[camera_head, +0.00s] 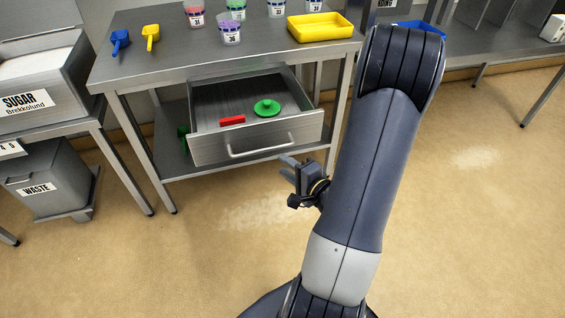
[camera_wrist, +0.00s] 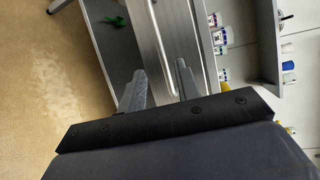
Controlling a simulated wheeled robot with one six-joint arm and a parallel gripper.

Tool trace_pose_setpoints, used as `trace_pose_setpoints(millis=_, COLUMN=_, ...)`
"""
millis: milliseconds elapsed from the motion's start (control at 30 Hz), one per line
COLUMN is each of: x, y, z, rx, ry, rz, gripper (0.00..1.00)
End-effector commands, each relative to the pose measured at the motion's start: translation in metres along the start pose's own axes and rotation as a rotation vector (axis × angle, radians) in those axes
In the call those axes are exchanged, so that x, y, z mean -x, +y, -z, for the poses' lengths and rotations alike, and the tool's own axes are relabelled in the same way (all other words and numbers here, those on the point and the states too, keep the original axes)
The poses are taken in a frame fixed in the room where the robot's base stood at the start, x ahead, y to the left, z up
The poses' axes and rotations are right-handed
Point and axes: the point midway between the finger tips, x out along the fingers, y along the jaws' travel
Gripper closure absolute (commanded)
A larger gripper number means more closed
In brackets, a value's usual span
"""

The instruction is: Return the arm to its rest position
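My arm (camera_head: 358,175) rises in front of the steel table in the head view and bends back down behind itself. My gripper (camera_head: 290,168) shows left of the arm, close in front of the open drawer's front. In the wrist view the two fingers of my gripper (camera_wrist: 161,85) stand apart with nothing between them. The drawer front and its handle lie beyond the fingertips there. Part of the wrist is hidden behind the arm in the head view.
The open drawer (camera_head: 258,143) holds a green lid-like piece (camera_head: 267,107) and a red block (camera_head: 232,120). On the table (camera_head: 180,62) are blue and yellow scoops, several cups and a yellow tray (camera_head: 320,27). A waste bin (camera_head: 50,178) stands left. The floor in front is clear.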

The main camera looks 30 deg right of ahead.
Motion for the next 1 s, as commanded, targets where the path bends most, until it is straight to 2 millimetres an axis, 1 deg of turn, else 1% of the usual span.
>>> trace_pose_setpoints(millis=367, x=0.001, y=0.0, z=0.0, rx=0.0, ry=0.0, rz=0.0, gripper=0.68)
trace_pose_setpoints(millis=533, x=-0.006, y=0.0, z=0.0, rx=0.002, ry=-0.002, rz=0.0, gripper=0.68)
trace_pose_setpoints(millis=667, x=-0.02, y=0.001, z=-0.001, rx=0.002, ry=-0.004, rz=0.0, gripper=0.68)
trace_pose_setpoints(millis=1000, x=-0.068, y=0.0, z=-0.001, rx=0.003, ry=-0.004, rz=0.0, gripper=0.68)
